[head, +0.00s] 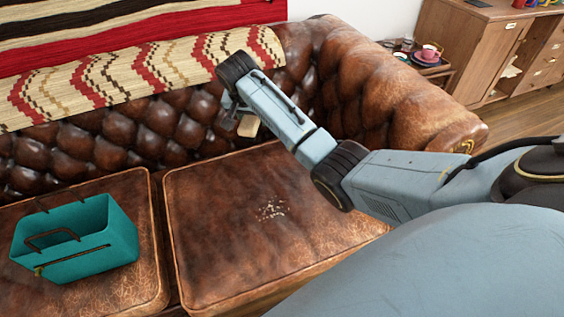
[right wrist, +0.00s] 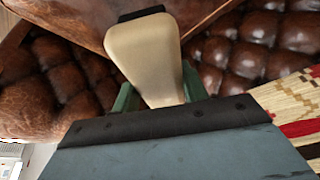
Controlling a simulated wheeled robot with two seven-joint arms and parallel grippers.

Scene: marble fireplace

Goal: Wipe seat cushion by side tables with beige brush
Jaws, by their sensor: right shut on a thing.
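My right gripper (head: 232,115) is shut on the beige brush (head: 248,125) in front of the tufted sofa back. In the right wrist view the brush (right wrist: 146,52) sits between the green fingers, with a dark edge at its far end. The right seat cushion (head: 225,245) is brown leather and lies below the gripper, nearer to me. A patch of pale crumbs (head: 271,211) lies near its middle. The brush is apart from the crumbs. A side table (head: 436,71) stands beyond the sofa's right arm. My left gripper is not in view.
A teal caddy (head: 85,262) with dark handles stands on the left seat cushion (head: 135,290). A patterned blanket (head: 140,80) hangs over the sofa back. The sofa's right arm (head: 400,105) rises beside the cushion. Cups (head: 428,52) sit on the side table, near a wooden cabinet (head: 475,50).

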